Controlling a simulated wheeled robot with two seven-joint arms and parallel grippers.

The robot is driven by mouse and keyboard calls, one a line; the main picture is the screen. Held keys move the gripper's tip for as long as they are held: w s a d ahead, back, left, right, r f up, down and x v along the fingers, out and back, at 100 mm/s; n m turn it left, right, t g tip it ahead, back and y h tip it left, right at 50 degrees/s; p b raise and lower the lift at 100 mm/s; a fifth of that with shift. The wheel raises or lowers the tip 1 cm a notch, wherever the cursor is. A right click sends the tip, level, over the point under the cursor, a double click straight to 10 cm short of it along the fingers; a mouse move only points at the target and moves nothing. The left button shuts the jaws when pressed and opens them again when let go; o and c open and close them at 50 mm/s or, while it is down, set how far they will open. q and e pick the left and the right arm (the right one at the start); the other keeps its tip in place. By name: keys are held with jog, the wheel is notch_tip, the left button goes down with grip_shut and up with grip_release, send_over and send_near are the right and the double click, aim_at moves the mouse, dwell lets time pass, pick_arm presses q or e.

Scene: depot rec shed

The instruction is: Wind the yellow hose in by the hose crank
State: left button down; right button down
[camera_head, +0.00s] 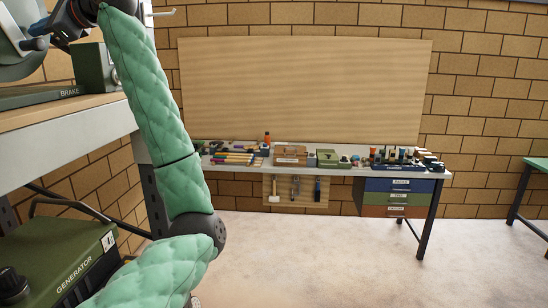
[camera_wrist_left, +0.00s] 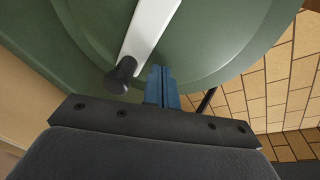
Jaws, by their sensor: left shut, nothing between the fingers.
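The hose crank shows in the left wrist view as a pale grey arm (camera_wrist_left: 150,32) with a black knob (camera_wrist_left: 121,76) at its lower end. It lies across the round green face of the reel (camera_wrist_left: 225,35). The reel (camera_head: 12,62) is cut by the left edge of the head view, with the knob (camera_head: 36,44) in front of it. My left gripper (camera_wrist_left: 162,78) has its blue fingers together and empty, just to the right of the knob and not around it. It also shows at the upper left of the head view (camera_head: 40,27). The yellow hose is not in view. My right gripper is not in view.
The reel is at a bench (camera_head: 60,118) on the left, near a green box above a "BRAKE" label (camera_head: 96,68). A green generator (camera_head: 60,255) stands below. A tool-covered workbench (camera_head: 345,172) is at the back wall. The floor (camera_head: 330,260) is clear.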

pick_arm(q)
jog(key=shift+s+d+f+b, duration=0.1)
jog(key=shift+s+f+b, duration=0.2)
jog(key=shift+f+b, duration=0.3)
jog(key=shift+s+d+f+b, duration=0.1)
jog(key=shift+s+f+b, duration=0.15)
jog(key=shift+f+b, duration=0.3)
